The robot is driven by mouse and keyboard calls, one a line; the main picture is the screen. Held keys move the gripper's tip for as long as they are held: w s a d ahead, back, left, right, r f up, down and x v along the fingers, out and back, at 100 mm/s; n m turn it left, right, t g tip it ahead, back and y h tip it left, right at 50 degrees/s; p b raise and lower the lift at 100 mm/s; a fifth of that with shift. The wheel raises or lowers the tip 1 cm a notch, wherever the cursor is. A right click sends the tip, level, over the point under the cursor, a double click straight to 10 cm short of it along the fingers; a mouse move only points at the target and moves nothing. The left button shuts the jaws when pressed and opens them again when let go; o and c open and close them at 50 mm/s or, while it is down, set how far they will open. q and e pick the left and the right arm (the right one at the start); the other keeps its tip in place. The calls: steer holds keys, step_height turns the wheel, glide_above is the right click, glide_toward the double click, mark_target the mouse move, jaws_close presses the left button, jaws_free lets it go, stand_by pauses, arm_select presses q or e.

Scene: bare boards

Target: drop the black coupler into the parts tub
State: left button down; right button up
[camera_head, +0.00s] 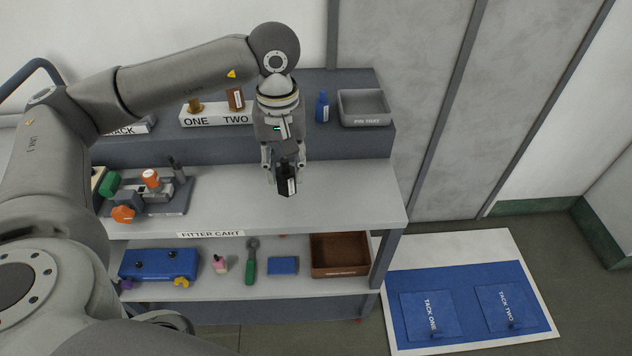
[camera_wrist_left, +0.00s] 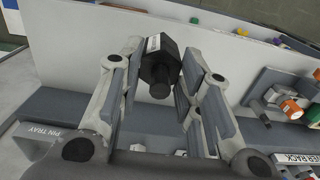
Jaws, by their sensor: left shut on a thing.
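My left gripper (camera_head: 284,168) is shut on the black coupler (camera_head: 288,183), above the cart's grey worktop. The left wrist view also shows the coupler (camera_wrist_left: 159,62), a dark faceted piece with a white label and a round stub, between the two fingers. A brown open box (camera_head: 340,271) stands at the right end of the lower shelf, below and to the right of the gripper; it looks like the parts tub, but its small label is hard to read. Its visible inside looks empty. My right gripper is not in view.
The worktop (camera_head: 345,200) is clear right of the gripper. A fixture with orange and green knobs (camera_head: 150,190) stands left. A grey pin tray (camera_head: 364,122) and blue bottle (camera_head: 322,108) are on the raised back shelf. A blue case (camera_head: 158,264) and green-handled tool (camera_head: 250,268) share the lower shelf.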

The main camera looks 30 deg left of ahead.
arm_select(q)
steer(key=w+f+p, duration=0.1)
steer(key=w+f, duration=0.2)
steer(key=f, duration=0.1)
steer(key=w+f+p, duration=0.2)
steer(key=w+f, duration=0.1)
steer(key=w, duration=0.1)
steer(key=w+f+p, duration=0.1)
steer(key=w+f, duration=0.3)
steer(key=shift+w+d+f, duration=0.15)
steer(key=shift+d+f, duration=0.15)
steer(key=shift+f, duration=0.3)
steer(key=c, duration=1)
jaws_free()
steer(key=shift+c, duration=0.2)
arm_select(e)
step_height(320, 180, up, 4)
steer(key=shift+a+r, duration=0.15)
